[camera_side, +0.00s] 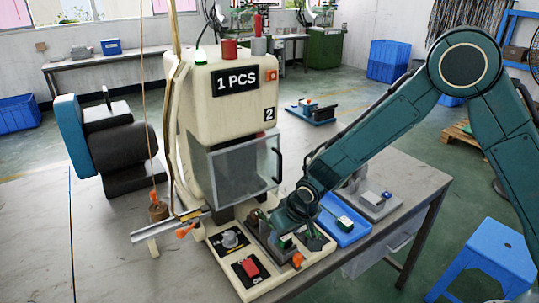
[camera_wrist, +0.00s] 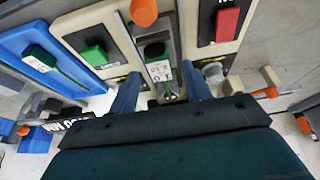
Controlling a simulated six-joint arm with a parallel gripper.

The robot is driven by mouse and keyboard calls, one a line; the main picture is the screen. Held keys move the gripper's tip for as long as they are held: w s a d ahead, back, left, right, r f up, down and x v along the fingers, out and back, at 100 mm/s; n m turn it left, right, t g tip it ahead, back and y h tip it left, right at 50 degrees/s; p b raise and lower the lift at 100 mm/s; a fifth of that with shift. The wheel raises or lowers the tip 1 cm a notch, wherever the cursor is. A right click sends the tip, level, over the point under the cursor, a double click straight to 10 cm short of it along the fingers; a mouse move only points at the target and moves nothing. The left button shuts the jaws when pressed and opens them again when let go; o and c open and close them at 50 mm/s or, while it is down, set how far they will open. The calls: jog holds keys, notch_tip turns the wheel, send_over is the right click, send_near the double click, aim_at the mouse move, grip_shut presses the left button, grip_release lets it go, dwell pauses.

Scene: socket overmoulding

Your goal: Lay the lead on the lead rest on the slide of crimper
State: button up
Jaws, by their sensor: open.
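The crimper (camera_side: 228,110) is a cream machine with a "1 PCS" sign and a clear guard. Its slide (camera_wrist: 132,50) is a grey strip with an orange knob (camera_wrist: 143,12) at the end. A lead (camera_wrist: 156,52) with a dark green body and white label lies on the slide, at the lead rest, which it largely hides. In the side view only a green bit of this lead (camera_side: 286,242) shows. My gripper (camera_wrist: 160,84) is open, its blue fingers on either side of the lead with gaps visible. In the side view my gripper (camera_side: 292,226) is low over the slide.
A blue tray (camera_side: 355,238) beside the crimper holds another green lead (camera_wrist: 42,58). A green button (camera_wrist: 95,56), a red button (camera_wrist: 227,24) and a grey knob (camera_wrist: 212,70) flank the slide. A grey fixture (camera_side: 378,207) stands behind the tray.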

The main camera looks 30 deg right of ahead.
jog(key=v, duration=1)
jog(key=shift+s, duration=0.2)
jog(key=shift+r, duration=0.15)
jog(key=s+d+r, duration=0.9)
jog(key=r, duration=0.3)
jog(key=s+d+r, duration=0.2)
jog(key=s+d, duration=0.1)
jog(key=s, duration=0.5)
jog(key=s+d+r+t, duration=0.1)
jog(key=s+d, duration=0.2)
jog(key=s, duration=0.5)
jog(key=shift+s+r, duration=0.2)
jog(key=shift+r, duration=0.2)
